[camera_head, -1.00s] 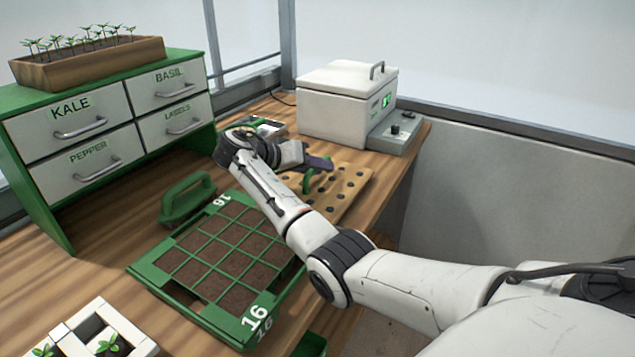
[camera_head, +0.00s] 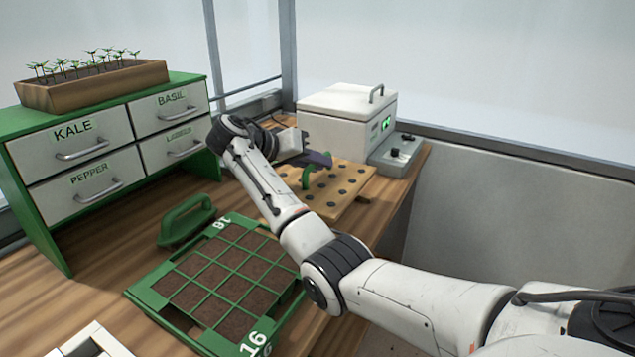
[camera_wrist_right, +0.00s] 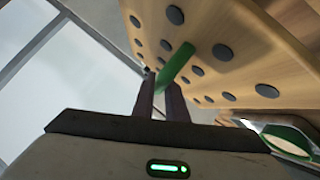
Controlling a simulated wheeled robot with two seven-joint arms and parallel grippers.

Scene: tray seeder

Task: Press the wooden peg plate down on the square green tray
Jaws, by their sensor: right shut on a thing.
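The wooden peg plate (camera_head: 350,178), a light board with rows of dark round spots, is beyond my right forearm, which hides part of it. It appears to be a little above the table. My right gripper (camera_head: 322,160) is shut on the plate's green handle (camera_head: 307,178). In the right wrist view, the fingers (camera_wrist_right: 160,92) close on the handle (camera_wrist_right: 177,65), with the plate (camera_wrist_right: 210,30) beside them. The square green tray (camera_head: 150,297), marked 16, lies nearer on the table, with soil showing through its green grid. My right arm covers its right side. My left gripper is not in view.
A green-handled block (camera_head: 186,222) stands behind the tray. A drawer cabinet (camera_head: 90,165) with a seedling box (camera_head: 95,88) is at the left. A white lidded machine (camera_head: 335,112) stands behind the plate. A white pot holder (camera_head: 90,343) is at the front left.

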